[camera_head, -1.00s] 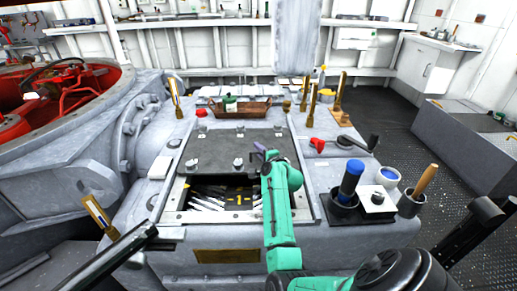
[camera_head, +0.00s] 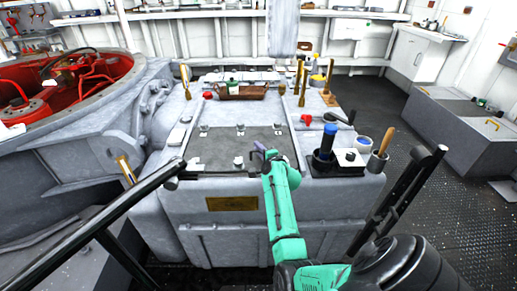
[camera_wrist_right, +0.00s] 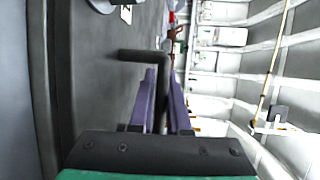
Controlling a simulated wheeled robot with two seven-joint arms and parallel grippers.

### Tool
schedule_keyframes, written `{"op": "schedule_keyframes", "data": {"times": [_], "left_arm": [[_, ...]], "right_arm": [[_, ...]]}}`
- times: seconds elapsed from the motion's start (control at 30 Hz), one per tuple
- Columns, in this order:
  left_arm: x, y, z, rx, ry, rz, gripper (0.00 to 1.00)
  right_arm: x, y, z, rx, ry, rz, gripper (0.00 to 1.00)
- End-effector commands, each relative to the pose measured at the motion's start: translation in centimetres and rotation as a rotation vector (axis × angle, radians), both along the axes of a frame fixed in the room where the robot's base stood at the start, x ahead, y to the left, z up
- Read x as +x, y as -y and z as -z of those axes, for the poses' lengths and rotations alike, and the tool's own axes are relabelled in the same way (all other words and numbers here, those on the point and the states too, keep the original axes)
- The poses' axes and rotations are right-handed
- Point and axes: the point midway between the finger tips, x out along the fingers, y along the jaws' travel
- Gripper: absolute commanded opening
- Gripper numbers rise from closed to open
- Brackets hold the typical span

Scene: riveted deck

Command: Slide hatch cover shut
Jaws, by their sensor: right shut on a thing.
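The hatch cover (camera_head: 222,147) is a flat dark grey panel on top of the grey housing. It lies over the opening, and no gap shows at its front edge in the head view. My right gripper (camera_head: 258,151), with purple fingers, is at the front right part of the cover. In the right wrist view, the fingers (camera_wrist_right: 163,95) are shut on a dark bent handle (camera_wrist_right: 148,56) that stands over the grey cover surface (camera_wrist_right: 110,85). The fingertips' contact is partly hidden by the fingers. My left gripper is not in view.
Right of the cover stand a blue-topped cylinder (camera_head: 328,140), a blue-rimmed cup (camera_head: 363,144) and a wooden-handled tool in a pot (camera_head: 385,143). A brown tray (camera_head: 240,92) and brass posts stand behind. Dark rails (camera_head: 110,220) cross the lower left; another (camera_head: 408,190) stands at right.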

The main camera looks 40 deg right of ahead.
Motion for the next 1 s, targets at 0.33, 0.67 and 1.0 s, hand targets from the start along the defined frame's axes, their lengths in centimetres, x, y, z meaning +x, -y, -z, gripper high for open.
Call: {"op": "schedule_keyframes", "data": {"times": [0.33,0.67,1.0], "left_arm": [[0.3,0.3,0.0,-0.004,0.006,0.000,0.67],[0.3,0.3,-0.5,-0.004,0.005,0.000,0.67],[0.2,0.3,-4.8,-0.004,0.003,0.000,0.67]], "right_arm": [[0.0,-0.3,0.6,0.008,-0.009,-0.006,0.27],[-0.5,-0.3,0.1,0.004,-0.006,-0.002,0.27],[-6.2,-1.7,-1.4,0.005,-0.008,-0.002,0.27]]}}
